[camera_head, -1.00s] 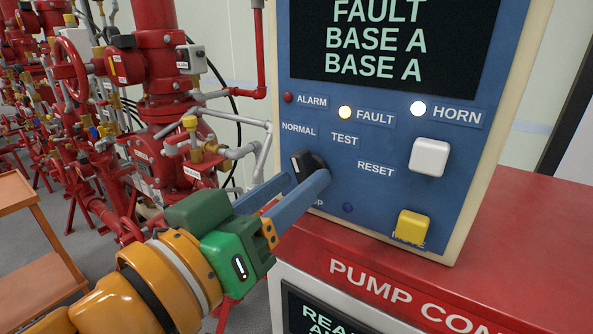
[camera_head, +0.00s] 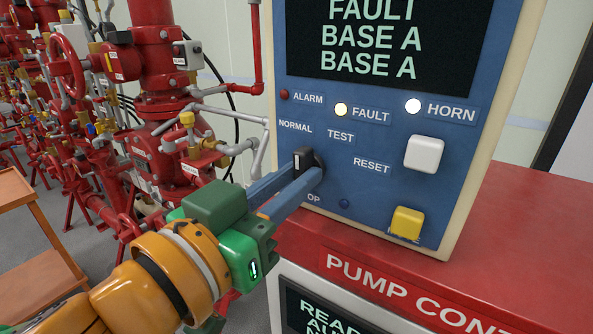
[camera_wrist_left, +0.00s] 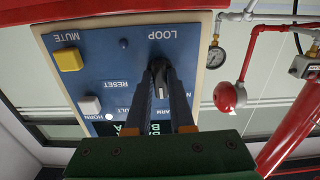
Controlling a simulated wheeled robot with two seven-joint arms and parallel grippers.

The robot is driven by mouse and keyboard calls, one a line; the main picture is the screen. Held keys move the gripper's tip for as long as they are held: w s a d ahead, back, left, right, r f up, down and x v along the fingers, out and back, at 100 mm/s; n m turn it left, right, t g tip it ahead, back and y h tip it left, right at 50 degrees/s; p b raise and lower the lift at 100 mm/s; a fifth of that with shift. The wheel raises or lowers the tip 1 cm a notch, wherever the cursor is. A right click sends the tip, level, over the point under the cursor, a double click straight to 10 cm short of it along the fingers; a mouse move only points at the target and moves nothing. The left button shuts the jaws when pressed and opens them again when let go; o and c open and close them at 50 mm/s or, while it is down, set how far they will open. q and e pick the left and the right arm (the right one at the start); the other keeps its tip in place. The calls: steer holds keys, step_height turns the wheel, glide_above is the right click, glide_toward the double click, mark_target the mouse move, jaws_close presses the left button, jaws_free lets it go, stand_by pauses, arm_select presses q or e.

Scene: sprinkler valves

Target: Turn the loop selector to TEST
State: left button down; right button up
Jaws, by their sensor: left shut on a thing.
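The loop selector (camera_head: 303,158) is a black knob with a white mark on the blue panel (camera_head: 388,182). Its raised end lies near the NORMAL label; TEST is up and to its right. My left gripper (camera_head: 307,175) has its blue fingers closed on the knob from the lower left, partly hiding it and the label below. In the left wrist view the panel appears upside down, and the selector (camera_wrist_left: 164,74) sits between the fingertips (camera_wrist_left: 162,70) under the LOOP label. My right gripper is not in view.
A white button (camera_head: 424,154) and a yellow button (camera_head: 408,223) stand out right of the selector. The FAULT lamp (camera_head: 341,110) and HORN lamp (camera_head: 413,106) are lit. The red cabinet top (camera_head: 500,235) lies below. Red pipework (camera_head: 160,100) and an orange cart (camera_head: 35,240) are left.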

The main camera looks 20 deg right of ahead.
arm_select(q)
steer(key=m, duration=0.2)
steer(key=shift+r+m, duration=0.1)
steer(key=shift+m, duration=0.2)
steer(key=m, duration=0.3)
steer(key=shift+p, duration=0.35)
steer(key=c, duration=0.7)
jaws_free()
steer(key=b+v, duration=0.2)
steer(key=v, duration=0.3)
steer(key=shift+s+a+b, duration=0.25)
steer(key=shift+a+b, duration=0.05)
